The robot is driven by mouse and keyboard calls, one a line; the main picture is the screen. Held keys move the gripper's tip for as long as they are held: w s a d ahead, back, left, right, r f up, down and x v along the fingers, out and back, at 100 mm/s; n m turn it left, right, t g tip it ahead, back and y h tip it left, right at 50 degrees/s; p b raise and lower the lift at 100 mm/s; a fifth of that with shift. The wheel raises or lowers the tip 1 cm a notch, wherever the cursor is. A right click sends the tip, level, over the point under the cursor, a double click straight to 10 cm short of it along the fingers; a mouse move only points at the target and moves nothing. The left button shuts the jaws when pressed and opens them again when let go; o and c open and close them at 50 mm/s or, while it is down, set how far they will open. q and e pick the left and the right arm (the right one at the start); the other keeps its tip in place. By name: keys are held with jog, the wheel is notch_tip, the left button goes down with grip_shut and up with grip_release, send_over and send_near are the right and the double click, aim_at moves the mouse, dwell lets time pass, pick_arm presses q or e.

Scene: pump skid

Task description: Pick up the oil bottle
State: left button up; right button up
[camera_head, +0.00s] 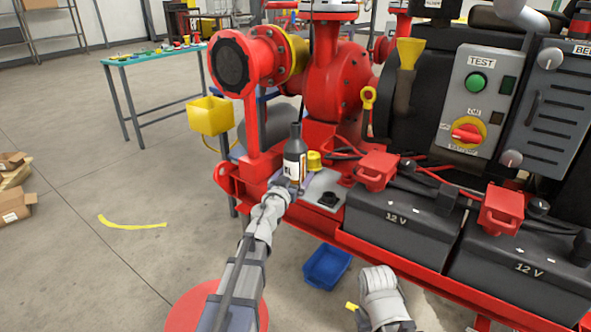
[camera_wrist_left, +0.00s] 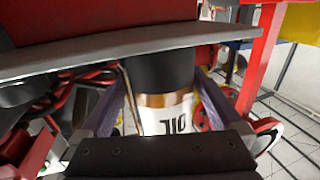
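The oil bottle (camera_head: 294,158), dark with a white label and a narrow black neck, is upright near the front left edge of the red skid. My left gripper (camera_head: 283,186) is at the bottle, its wrist hiding the lower part in the head view. In the left wrist view the bottle (camera_wrist_left: 165,108) stands between the two purple-grey fingers of my left gripper (camera_wrist_left: 162,98), its label upside down. The fingers lie close along both sides; whether they press on it is unclear. My right gripper (camera_head: 362,318) is low at the front, its fingers mostly hidden.
A yellow cap (camera_head: 314,161) is just right of the bottle. Red pump pipework (camera_head: 335,80) rises behind. Black batteries (camera_head: 400,222) with red terminal covers are to the right. A blue bin (camera_head: 327,267) lies on the floor below. The floor to the left is mostly clear.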

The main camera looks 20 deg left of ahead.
aim_at(292, 149)
pick_arm(q)
jog(key=c, duration=1.3)
notch_tip(292, 149, up, 10)
jog(key=p, duration=1)
